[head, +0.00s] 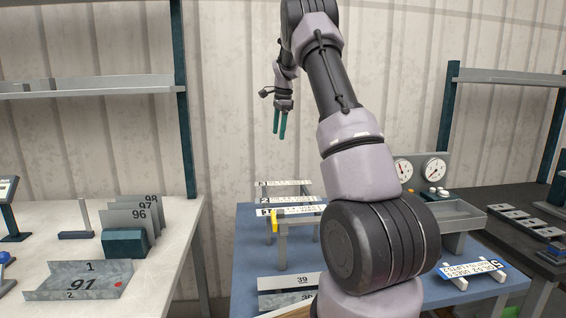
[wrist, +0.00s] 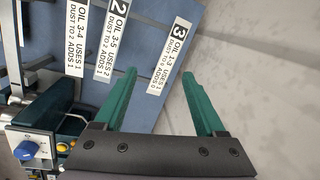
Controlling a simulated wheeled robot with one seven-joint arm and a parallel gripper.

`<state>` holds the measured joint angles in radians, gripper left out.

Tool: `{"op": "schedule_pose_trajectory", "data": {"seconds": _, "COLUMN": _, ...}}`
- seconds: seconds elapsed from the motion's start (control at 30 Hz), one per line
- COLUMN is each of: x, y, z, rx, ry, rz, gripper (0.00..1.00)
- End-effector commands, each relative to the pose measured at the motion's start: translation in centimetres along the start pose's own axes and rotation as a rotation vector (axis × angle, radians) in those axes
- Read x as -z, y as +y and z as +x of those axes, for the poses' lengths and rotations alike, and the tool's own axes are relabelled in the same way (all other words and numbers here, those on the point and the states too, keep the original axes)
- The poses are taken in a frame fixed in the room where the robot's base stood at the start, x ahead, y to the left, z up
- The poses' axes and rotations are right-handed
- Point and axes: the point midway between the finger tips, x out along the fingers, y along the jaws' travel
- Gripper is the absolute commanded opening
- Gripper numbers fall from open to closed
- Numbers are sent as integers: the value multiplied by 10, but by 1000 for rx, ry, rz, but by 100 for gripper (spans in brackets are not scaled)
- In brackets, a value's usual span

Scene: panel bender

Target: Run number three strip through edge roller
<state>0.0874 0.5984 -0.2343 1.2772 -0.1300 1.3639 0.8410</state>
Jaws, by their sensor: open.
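The number three strip (head: 284,183) is a white, printed strip at the back of the blue table, behind strips two (head: 285,199) and one (head: 292,210). I cannot tell for sure which part is the edge roller; a grey frame with a yellow piece (head: 276,222) stands by the strips, partly hidden by my arm.
Two gauges (head: 420,169) and a grey tray (head: 458,212) stand behind my arm. A blue-and-white number five strip (head: 474,269) rests on white supports at right. Numbered plates (head: 128,216) and a bent metal piece (head: 78,281) are on the left table. A blue knob (wrist: 27,150) shows in the wrist view.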

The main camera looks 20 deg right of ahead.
Motion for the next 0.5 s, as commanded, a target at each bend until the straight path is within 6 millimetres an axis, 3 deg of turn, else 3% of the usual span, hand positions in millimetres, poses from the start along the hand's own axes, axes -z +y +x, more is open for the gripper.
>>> {"op": "schedule_pose_trajectory", "data": {"seconds": 0.03, "x": 12, "y": -11, "z": 27, "rx": -29, "ry": 13, "rz": 47, "gripper": 72}}
{"op": "schedule_pose_trajectory", "data": {"seconds": 0.2, "x": 38, "y": -34, "z": 95, "rx": -94, "ry": 52, "rz": 190, "gripper": 72}}
{"op": "schedule_pose_trajectory", "data": {"seconds": 0.3, "x": 47, "y": -40, "z": 125, "rx": -121, "ry": 70, "rz": 245, "gripper": 72}}
{"op": "schedule_pose_trajectory", "data": {"seconds": 0.5, "x": 55, "y": -44, "z": 153, "rx": -143, "ry": 88, "rz": 297, "gripper": 72}}
